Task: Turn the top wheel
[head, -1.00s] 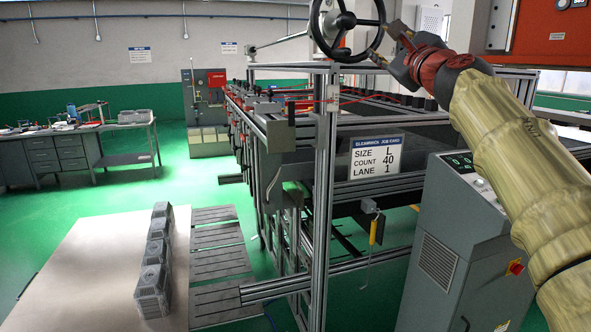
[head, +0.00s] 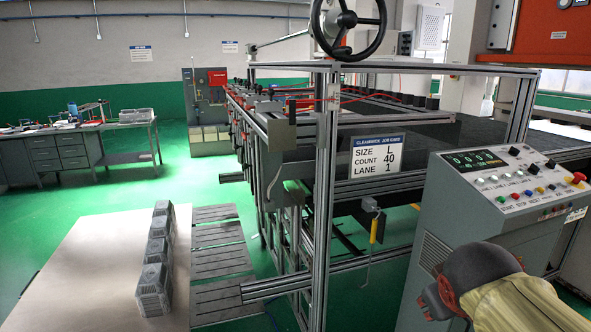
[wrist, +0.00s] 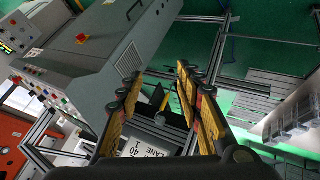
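The top wheel is a black spoked handwheel (head: 347,19) on top of the metal frame, its upper rim cut by the top edge of the head view. It does not show in the wrist view. My gripper (wrist: 160,78) is open and empty, its two yellow-sided fingers spread apart in the wrist view. In the head view the dark end of my arm is at the lower right, in front of the grey control console (head: 490,190), far below and right of the wheel. The fingers are mostly hidden there.
The aluminium frame (head: 324,180) carries a job card (head: 377,157) reading size L, count 40, lane 1. A yellow-handled tool (head: 373,230) hangs below it. The space around the wheel is clear of my arm.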

